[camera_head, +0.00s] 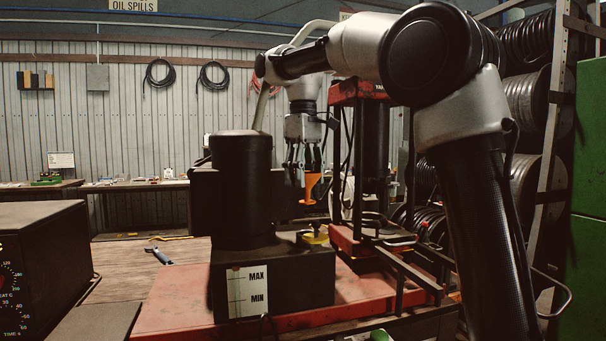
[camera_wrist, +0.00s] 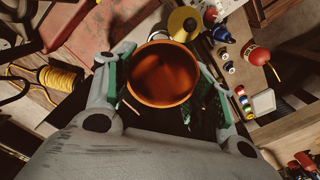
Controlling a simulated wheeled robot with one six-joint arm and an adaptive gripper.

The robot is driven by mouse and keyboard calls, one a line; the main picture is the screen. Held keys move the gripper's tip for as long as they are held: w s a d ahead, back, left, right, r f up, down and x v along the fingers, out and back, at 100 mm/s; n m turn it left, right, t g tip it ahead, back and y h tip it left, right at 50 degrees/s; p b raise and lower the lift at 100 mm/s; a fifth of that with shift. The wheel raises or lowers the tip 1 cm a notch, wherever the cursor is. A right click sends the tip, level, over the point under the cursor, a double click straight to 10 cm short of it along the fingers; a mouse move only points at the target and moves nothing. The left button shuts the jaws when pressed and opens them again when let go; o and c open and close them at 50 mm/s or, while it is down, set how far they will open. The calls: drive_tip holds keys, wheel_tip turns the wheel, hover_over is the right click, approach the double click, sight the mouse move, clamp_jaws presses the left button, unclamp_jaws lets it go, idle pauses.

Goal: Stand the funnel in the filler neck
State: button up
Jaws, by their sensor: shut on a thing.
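The orange funnel (camera_head: 311,187) hangs below my gripper (camera_head: 305,165), whose fingers are shut on it. In the wrist view the funnel (camera_wrist: 165,74) shows its round open mouth between the two green-padded fingers (camera_wrist: 166,84). A yellow collar (camera_head: 315,237), which looks like the filler neck, sits on top of the black tank (camera_head: 300,285) with the MAX/MIN gauge. The funnel is above this collar, with a visible gap. The funnel's lower end is hidden in the wrist view.
A tall black cylinder (camera_head: 241,190) stands left of the funnel. A red press frame (camera_head: 345,240) stands close on the right. A blue-grey tool (camera_head: 159,256) lies on the wooden bench. A coil of yellow cord (camera_wrist: 60,79) and several small bottles show in the wrist view.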

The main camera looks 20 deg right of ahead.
sight(304, 201)
drive_tip(key=shift+f, duration=4.25)
drive_tip(key=c, duration=0.3)
drive_tip(key=shift+f, duration=0.6)
drive_tip(key=o, duration=1.4)
drive_tip(key=shift+c, duration=0.2)
wheel_tip(304, 201, up, 12)
drive_tip(key=shift+w+f, duration=0.1)
drive_tip(key=shift+w, duration=0.05)
